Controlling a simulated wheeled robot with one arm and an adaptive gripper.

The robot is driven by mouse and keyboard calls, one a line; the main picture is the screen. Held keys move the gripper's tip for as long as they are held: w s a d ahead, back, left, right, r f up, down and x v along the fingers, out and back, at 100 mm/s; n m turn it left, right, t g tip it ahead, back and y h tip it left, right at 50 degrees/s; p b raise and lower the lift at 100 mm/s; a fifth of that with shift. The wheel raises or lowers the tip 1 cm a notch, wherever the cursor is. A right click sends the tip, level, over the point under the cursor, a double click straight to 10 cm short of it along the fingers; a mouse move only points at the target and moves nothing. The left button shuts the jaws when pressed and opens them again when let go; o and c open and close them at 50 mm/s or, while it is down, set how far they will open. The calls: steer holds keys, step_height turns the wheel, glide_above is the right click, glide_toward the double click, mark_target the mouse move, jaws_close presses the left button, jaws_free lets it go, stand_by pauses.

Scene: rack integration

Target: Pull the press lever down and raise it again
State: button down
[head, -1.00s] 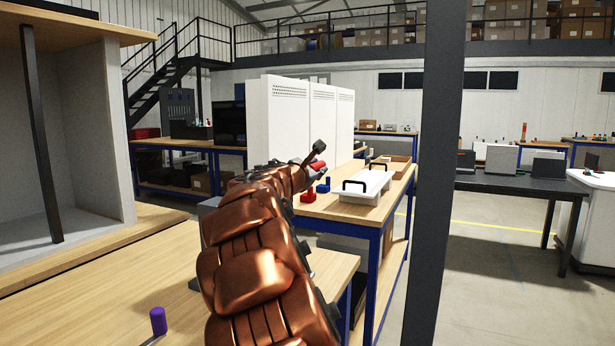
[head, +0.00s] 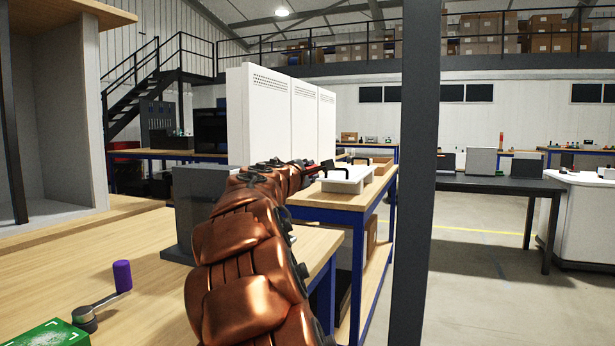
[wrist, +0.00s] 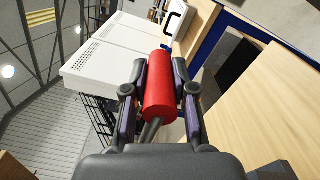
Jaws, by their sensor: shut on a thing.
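The red cylindrical grip of the press lever (wrist: 158,88) fills the space between my fingers in the wrist view, with dark metal rods below it. My gripper (wrist: 160,82) is shut on this grip, one finger on each side. In the head view my copper-coloured arm reaches away and hides most of the gripper and the lever. Only a bit of red and dark parts show past the arm's end. A grey block-like body (head: 203,190) stands on the wooden bench left of my arm; I cannot tell whether it belongs to the press.
A crank with a purple knob (head: 122,276) and a green box (head: 50,334) are on the near bench (head: 150,300). A white tray with black handles (head: 347,179) sits on the blue-legged table beyond. White cabinets (head: 280,115) stand behind. A dark pillar (head: 416,200) rises right of my arm.

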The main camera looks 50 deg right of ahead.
steer(key=shift+f+m+b, duration=0.4)
steer(key=shift+f+b, duration=0.25)
steer(key=shift+f, duration=0.25)
steer(key=c, duration=0.9)
jaws_free()
steer(key=shift+a, duration=0.1)
steer(key=shift+s+a+r, duration=0.2)
steer(key=shift+a, duration=0.45)
steer(key=v, duration=1)
steer(key=shift+s+a, duration=0.1)
steer(key=shift+a, duration=0.1)
